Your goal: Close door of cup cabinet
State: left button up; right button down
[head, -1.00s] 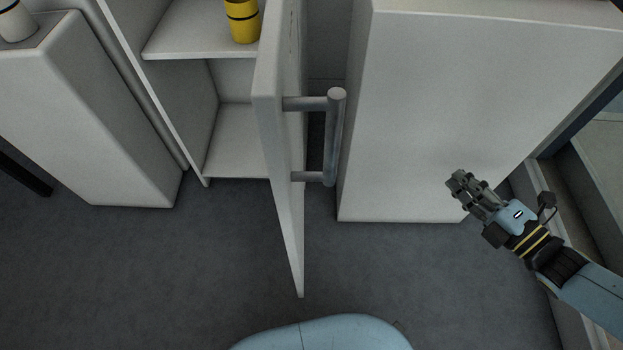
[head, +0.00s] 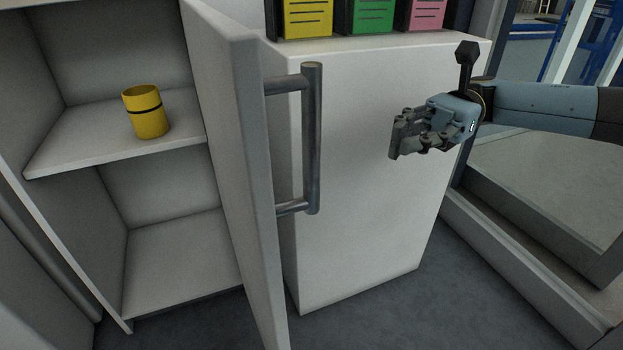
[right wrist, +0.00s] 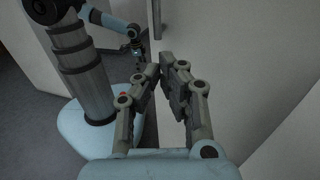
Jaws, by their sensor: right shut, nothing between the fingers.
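The white cup cabinet (head: 60,130) stands open at the left in the head view. Its door (head: 230,130) is swung far out towards me, with a vertical grey bar handle (head: 312,140) on its right face. A yellow cup (head: 146,112) with a dark band stands on the upper shelf. My right gripper (head: 398,138) is shut and empty, to the right of the handle and apart from it. Its fingers also show in the right wrist view (right wrist: 167,70). That view shows my left gripper (right wrist: 137,52) small beyond them, its jaws unclear.
A white cabinet (head: 370,170) stands right behind the door, with yellow (head: 306,18), green (head: 371,16) and pink (head: 427,14) boxes on top. A raised ledge (head: 530,250) runs along the right. Grey floor (head: 400,320) shows in front.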

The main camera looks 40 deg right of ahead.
pick_arm(q)
jog(key=shift+t, duration=0.4)
jog(key=w+r+b, duration=0.1)
jog(key=w+d+r+b, duration=0.1)
jog(key=r, duration=0.1)
jog(key=shift+w+d+r+b, duration=0.2)
jog(key=shift+w+r+b, duration=0.1)
jog(key=shift+w, duration=0.05)
pick_arm(e)
jog(key=a, duration=1.3)
jog(key=shift+s, duration=0.4)
